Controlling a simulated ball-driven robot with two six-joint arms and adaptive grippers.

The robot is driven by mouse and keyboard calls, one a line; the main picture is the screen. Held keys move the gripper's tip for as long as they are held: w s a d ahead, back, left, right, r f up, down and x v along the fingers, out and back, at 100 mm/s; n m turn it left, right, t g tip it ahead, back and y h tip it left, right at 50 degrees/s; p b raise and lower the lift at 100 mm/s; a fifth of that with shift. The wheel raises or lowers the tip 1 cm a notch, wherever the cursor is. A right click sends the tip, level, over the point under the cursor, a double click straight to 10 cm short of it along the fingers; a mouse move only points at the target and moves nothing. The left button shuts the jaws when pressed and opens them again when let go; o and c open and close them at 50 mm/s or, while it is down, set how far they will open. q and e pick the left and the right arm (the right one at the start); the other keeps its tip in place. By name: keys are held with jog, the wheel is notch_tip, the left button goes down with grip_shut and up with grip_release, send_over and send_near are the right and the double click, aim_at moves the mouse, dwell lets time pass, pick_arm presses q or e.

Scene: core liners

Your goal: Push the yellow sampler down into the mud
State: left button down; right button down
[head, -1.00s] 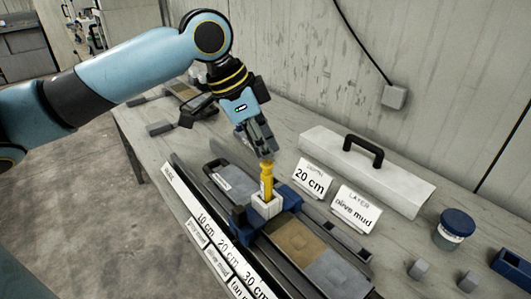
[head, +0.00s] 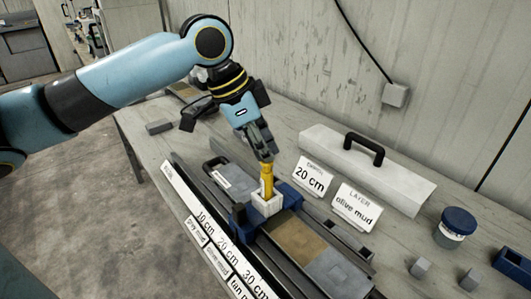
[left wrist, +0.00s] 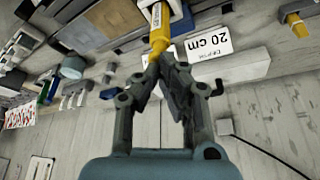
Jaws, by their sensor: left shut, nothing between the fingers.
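The yellow sampler (head: 267,181) stands upright in a white block (head: 266,205) on a blue carriage (head: 288,196) that spans the long core tray. My left gripper (head: 267,157) is shut and empty, with its fingertips right at the top of the sampler. The sampler also shows in the left wrist view (left wrist: 159,30), just beyond the tips of my left gripper (left wrist: 165,56). Whether the tips touch it I cannot quite tell. The mud in the tray shows as a tan section (head: 298,241) and a grey section (head: 335,272). The sampler's lower end is hidden in the block. My right gripper is not in view.
Cards reading "20 cm" (head: 309,178) and "olive mud" (head: 356,207) stand behind the tray. A white case with a black handle (head: 364,151) lies by the wall. A blue-lidded jar (head: 456,227) and small grey blocks (head: 420,267) are at the right. A depth scale (head: 212,232) runs along the tray's front.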

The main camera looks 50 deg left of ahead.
pick_arm(q)
jog(key=shift+f, duration=0.75)
dwell(0.5)
notch_tip(320, 180, up, 5)
jog(key=p, duration=0.5)
jog(key=shift+r+p, duration=0.8)
jog(key=shift+r, duration=0.3)
jog(key=shift+f, duration=0.1)
